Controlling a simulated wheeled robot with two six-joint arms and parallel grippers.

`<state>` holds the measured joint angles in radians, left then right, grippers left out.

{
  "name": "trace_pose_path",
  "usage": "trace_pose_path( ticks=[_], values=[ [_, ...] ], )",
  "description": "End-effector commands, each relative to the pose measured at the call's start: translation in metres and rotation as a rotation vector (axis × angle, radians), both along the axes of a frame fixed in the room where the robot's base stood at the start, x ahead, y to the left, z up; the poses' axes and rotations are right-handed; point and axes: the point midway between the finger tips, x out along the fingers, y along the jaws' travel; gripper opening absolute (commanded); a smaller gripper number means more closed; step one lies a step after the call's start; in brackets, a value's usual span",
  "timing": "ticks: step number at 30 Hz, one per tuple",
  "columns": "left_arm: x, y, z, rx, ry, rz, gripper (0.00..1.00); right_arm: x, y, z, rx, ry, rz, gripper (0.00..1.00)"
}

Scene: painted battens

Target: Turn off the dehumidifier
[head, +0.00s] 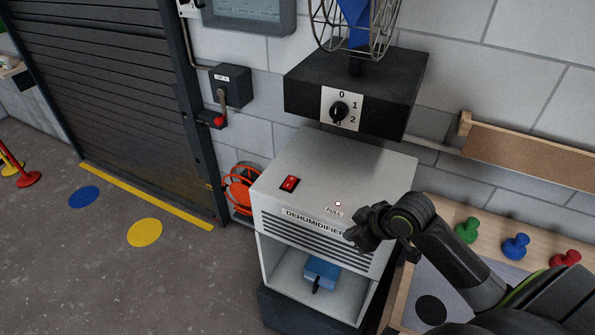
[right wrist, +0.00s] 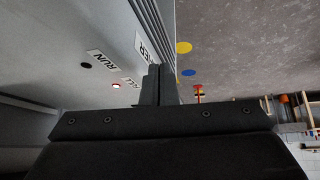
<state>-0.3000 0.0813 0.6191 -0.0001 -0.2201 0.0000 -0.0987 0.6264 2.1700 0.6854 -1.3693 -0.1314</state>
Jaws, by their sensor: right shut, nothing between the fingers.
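The dehumidifier (head: 330,160) is a pale grey box with a slatted front and an open bay below. A red rocker switch (head: 289,184) sits on its top, toward the left; I cannot tell which side is pressed. My right gripper (head: 357,238) is shut and empty near the front's upper right, right of the switch. Its fingers (right wrist: 152,86) hide part of the name label. My left gripper is out of view.
A blue object (head: 321,272) sits in the lower bay. A black fan box with a dial (head: 340,112) hangs above and behind. A wall switch box with a red-tipped lever (head: 219,119) is at left.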

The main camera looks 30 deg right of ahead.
Motion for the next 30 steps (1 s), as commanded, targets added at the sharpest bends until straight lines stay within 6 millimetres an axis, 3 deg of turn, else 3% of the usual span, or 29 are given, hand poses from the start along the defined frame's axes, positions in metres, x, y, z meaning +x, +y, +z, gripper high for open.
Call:
trace_pose_path(
  ticks=[1, 6, 9, 12, 17, 30],
  values=[
    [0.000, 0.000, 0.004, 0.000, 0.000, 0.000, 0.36, 0.022, -0.007, 0.030, -0.010, -0.036, 0.055, 0.00],
    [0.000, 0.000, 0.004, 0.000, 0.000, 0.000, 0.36, 0.074, -0.024, 0.108, 0.018, -0.119, 0.176, 0.00],
    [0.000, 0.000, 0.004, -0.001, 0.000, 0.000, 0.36, 0.092, -0.032, 0.146, 0.037, -0.159, 0.207, 0.00],
    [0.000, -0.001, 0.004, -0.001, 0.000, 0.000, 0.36, 0.102, -0.037, 0.171, 0.051, -0.185, 0.225, 0.00],
    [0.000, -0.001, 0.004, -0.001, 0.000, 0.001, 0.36, 0.106, -0.039, 0.186, 0.063, -0.200, 0.234, 0.00],
    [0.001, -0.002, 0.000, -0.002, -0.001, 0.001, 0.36, 0.106, -0.038, 0.182, 0.064, -0.199, 0.234, 0.00]
  ],
)
